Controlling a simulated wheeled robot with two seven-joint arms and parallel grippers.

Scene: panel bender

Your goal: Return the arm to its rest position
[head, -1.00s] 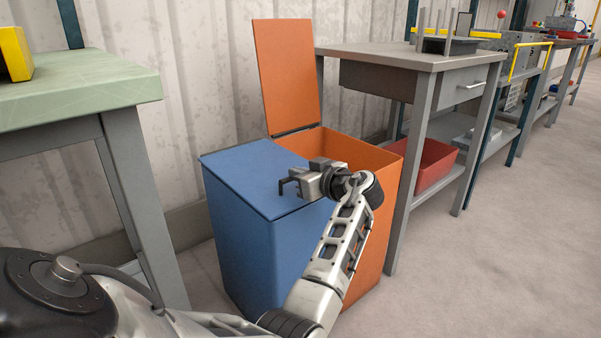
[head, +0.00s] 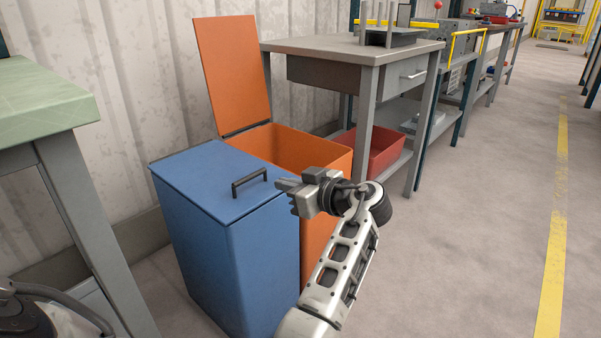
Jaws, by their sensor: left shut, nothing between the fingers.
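My left arm reaches up from the bottom of the head view, and its gripper (head: 284,186) is shut and empty. The gripper is in front of the two bins, just right of the black handle (head: 249,181) on the blue bin's lid, with a small visible gap. The blue bin (head: 230,250) has its lid down. The orange bin (head: 318,156) behind it has its lid (head: 233,75) standing up against the wall. My right gripper is not in view.
A green-topped table (head: 40,105) stands at the left. A grey workbench (head: 345,47) with a drawer and a red crate (head: 388,150) on its lower shelf stands behind the bins. Open floor (head: 470,230) with a yellow line (head: 556,220) lies to the right.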

